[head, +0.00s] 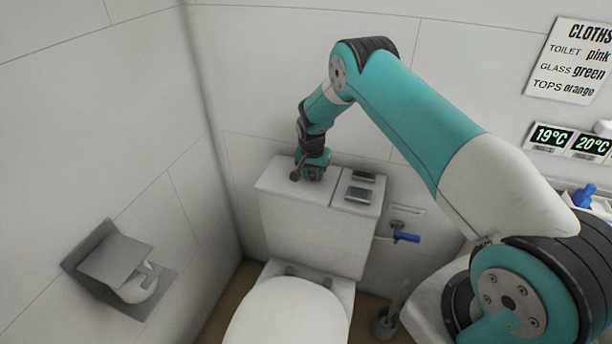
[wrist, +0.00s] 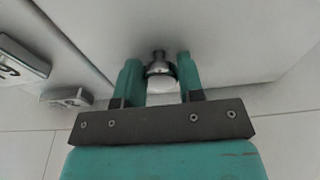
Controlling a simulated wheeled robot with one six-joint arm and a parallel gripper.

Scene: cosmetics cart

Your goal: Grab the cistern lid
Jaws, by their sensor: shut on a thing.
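The white cistern lid (head: 272,178) lies on top of the cistern (head: 320,235) behind the toilet. It fills much of the upper wrist view (wrist: 235,40). A small metal knob (wrist: 158,66) stands out from the lid. My gripper (head: 308,176) is at the lid, left of the two push plates. In the wrist view its teal fingers (wrist: 157,74) are on either side of the knob and shut on it. The lid appears to sit flat on the cistern; I see no clear gap under it. The knob is mostly hidden by the gripper in the head view.
Two grey push plates (head: 360,194) sit on the right part of the cistern top. A blue-handled valve (head: 405,236) is at the cistern's right side. The toilet seat (head: 288,312) is in front. Walls stand close behind and left; a paper holder (head: 120,268) juts from the left wall.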

